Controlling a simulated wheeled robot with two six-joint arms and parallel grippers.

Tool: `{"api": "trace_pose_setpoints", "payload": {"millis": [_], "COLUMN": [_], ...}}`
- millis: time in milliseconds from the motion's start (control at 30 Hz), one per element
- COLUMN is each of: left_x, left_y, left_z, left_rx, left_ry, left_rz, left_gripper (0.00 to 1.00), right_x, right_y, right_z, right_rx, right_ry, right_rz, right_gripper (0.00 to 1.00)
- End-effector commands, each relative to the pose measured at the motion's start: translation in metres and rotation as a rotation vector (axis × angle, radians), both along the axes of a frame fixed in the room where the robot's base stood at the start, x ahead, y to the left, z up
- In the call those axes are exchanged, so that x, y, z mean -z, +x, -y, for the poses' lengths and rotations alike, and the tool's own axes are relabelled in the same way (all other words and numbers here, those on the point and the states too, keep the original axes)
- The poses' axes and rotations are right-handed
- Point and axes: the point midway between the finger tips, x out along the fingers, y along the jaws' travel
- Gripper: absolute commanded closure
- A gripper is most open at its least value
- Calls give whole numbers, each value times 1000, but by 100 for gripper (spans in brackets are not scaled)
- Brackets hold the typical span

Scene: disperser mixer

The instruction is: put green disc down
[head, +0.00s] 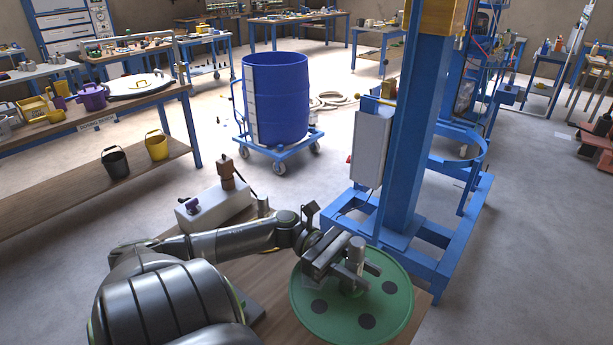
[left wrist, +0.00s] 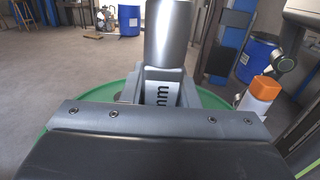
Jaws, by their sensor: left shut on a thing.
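The green disc (head: 330,322) has dark round spots and a grey metal hub with a cylinder (head: 357,250) standing up from its middle. My left gripper (head: 358,274) is shut on the hub, above the disc face. The disc overlaps the right end of the wooden table (head: 286,322) in the head view; I cannot tell whether it touches the top. In the left wrist view, the cylinder (left wrist: 171,35) rises ahead of my left gripper (left wrist: 163,88), and the green disc rim (left wrist: 52,107) shows behind it. My right gripper is not in view.
A blue frame with a tall column (head: 408,150) stands just beyond the disc. A white box with a brown device (head: 227,175) sits on the table behind my left arm. A blue drum (head: 278,100) stands on a wheeled dolly farther back. Open floor lies at the right.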

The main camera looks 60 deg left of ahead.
Motion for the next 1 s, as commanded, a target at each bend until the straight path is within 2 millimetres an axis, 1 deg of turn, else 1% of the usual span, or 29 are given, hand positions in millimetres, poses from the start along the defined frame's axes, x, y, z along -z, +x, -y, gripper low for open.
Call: {"api": "trace_pose_setpoints", "payload": {"millis": [67, 167, 400, 500, 667, 900, 1000], "left_x": [1, 11, 47, 56, 65, 91, 97], "left_y": [0, 1, 1, 1, 1, 1, 1], "left_z": [1, 0, 1, 0, 0, 0, 1], "left_rx": [1, -2, -2, -1, -1, -2, 1], "left_ry": [-4, -7, -7, -4, -4, -4, -4], "left_rz": [2, 2, 1, 2, 2, 1, 3], "left_gripper": [100, 100, 100, 100, 100, 100, 100], "right_x": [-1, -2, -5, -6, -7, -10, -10], "right_y": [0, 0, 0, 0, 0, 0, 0], "right_z": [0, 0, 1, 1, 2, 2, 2], "right_rx": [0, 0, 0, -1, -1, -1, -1], "right_ry": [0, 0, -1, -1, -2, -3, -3], "right_rz": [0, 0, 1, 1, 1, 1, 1], "right_gripper": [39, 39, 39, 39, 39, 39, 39]}}
